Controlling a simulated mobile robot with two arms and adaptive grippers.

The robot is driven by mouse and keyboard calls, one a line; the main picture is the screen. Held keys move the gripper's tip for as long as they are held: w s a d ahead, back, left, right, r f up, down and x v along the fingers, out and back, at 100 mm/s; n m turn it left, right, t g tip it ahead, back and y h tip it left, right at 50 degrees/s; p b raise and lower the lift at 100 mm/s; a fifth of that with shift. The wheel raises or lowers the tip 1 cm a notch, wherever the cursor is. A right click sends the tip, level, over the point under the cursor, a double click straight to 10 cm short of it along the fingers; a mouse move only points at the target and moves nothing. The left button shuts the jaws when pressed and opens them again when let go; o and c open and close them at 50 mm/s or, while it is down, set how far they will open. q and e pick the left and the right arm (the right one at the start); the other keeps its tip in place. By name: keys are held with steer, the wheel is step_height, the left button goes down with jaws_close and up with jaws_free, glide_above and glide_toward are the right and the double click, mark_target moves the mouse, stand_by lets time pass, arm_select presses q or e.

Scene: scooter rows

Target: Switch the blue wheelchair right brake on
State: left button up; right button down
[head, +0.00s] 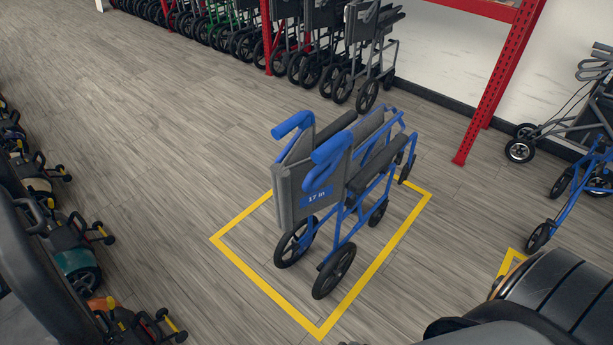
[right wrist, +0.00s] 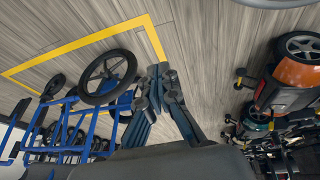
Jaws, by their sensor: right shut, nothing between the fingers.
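The blue wheelchair (head: 318,195) stands partly folded inside a yellow floor outline, with its grey backrest and "17 in" label towards me. Its blue push handles (head: 331,152) point my way. Its right rear wheel (head: 334,271) is the nearer one. I cannot make out the right brake in either view. In the right wrist view my right gripper (right wrist: 165,78) is shut and empty, above the floor beside a large spoked wheel (right wrist: 107,77) and blue frame tubes, apart from that wheel. My left gripper is not in view.
Yellow floor tape (head: 265,288) surrounds the wheelchair. Mobility scooters (head: 75,245) line the left. Folded wheelchairs (head: 345,50) stand under a red rack (head: 495,85) at the back. A blue rollator (head: 575,190) is at the right. The floor left of the wheelchair is clear.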

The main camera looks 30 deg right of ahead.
steer(key=w+r+n+t+p, duration=0.1)
steer(key=w+r+t+p, duration=0.2)
steer(key=w+r, duration=1.05)
steer(key=w+d+r+n+t+p, duration=0.1)
steer(key=w+r+p, duration=0.1)
steer(key=r, duration=1)
steer(key=w+d+r+t+p, duration=0.1)
steer(key=w+r+t+p, duration=0.1)
steer(key=r, duration=1)
steer(key=w+d+r+n+t+h+p, duration=0.1)
steer(key=w+r+p, duration=0.1)
steer(key=r, duration=1.1)
steer(key=shift+w+d+n+t, duration=0.2)
steer(key=shift+w+n+t, duration=0.15)
steer(key=shift+w, duration=0.5)
steer(key=shift+w+f, duration=0.1)
steer(key=p, duration=0.1)
glide_above(307, 184)
steer(key=s+a, duration=0.3)
step_height(307, 184, down, 5)
steer(key=f, duration=0.1)
steer(key=d+f+p, duration=0.1)
steer(key=shift+w+d+f, duration=0.15)
steer(key=shift+w+f, duration=0.15)
steer(key=shift+w, duration=0.05)
steer(key=shift+w+d+f, duration=0.15)
steer(key=shift+d+f, duration=0.1)
steer(key=shift+f, duration=0.15)
